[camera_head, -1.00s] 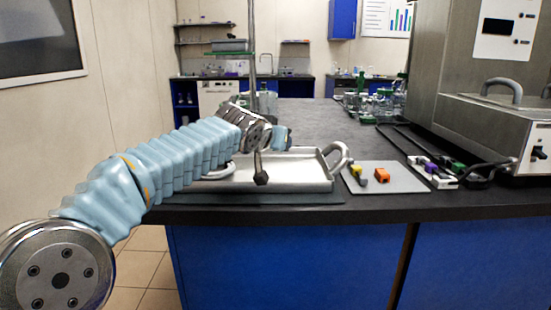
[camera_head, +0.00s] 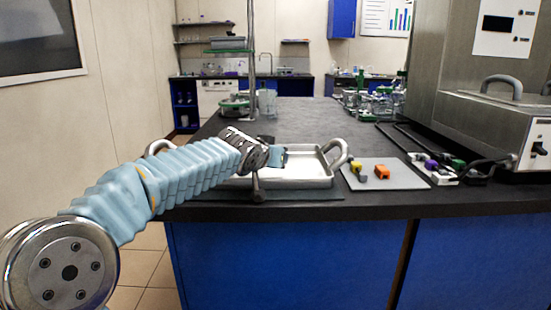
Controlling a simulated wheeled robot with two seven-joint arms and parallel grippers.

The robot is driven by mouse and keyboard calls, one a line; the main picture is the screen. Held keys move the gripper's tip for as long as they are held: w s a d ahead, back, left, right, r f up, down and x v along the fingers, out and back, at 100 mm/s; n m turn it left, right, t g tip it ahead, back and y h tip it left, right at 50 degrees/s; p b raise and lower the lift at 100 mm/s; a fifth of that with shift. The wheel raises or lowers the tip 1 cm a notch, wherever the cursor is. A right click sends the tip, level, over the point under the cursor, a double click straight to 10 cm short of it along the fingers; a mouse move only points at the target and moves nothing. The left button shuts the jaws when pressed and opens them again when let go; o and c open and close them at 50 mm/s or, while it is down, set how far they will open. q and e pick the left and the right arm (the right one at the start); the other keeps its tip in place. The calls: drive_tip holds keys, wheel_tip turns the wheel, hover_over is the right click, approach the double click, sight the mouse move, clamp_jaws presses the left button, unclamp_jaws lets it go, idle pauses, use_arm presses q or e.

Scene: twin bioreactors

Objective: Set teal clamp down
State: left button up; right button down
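My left arm reaches in from the left over the metal tray (camera_head: 310,181). Its wrist is above the tray's left half, and the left gripper (camera_head: 278,157) is a small pale-blue and dark shape just beyond it. The fingers are too small and hidden to tell whether they are open or shut. I cannot clearly pick out a teal clamp; anything in the fingers is hidden or blends with the pale-blue parts. My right gripper is not in view.
Right of the tray, a grey mat (camera_head: 400,183) holds a yellow-and-grey clamp (camera_head: 358,173) and an orange clamp (camera_head: 382,172). Purple-marked and green-marked pieces (camera_head: 432,167) lie farther right by the bioreactor housing (camera_head: 470,115). Glassware stands behind.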

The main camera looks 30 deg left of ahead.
use_arm(q)
drive_tip(key=shift+f+b, duration=0.35)
drive_tip(key=shift+f, duration=0.05)
drive_tip(key=o, duration=1)
drive_tip(key=shift+f, duration=0.2)
drive_tip(key=shift+r+p, duration=0.4)
drive_tip(key=shift+p, duration=0.15)
drive_tip(key=shift+r+p, duration=0.55)
drive_tip(key=shift+p, duration=0.15)
drive_tip(key=b+v, duration=0.1)
drive_tip(key=v, duration=1.1)
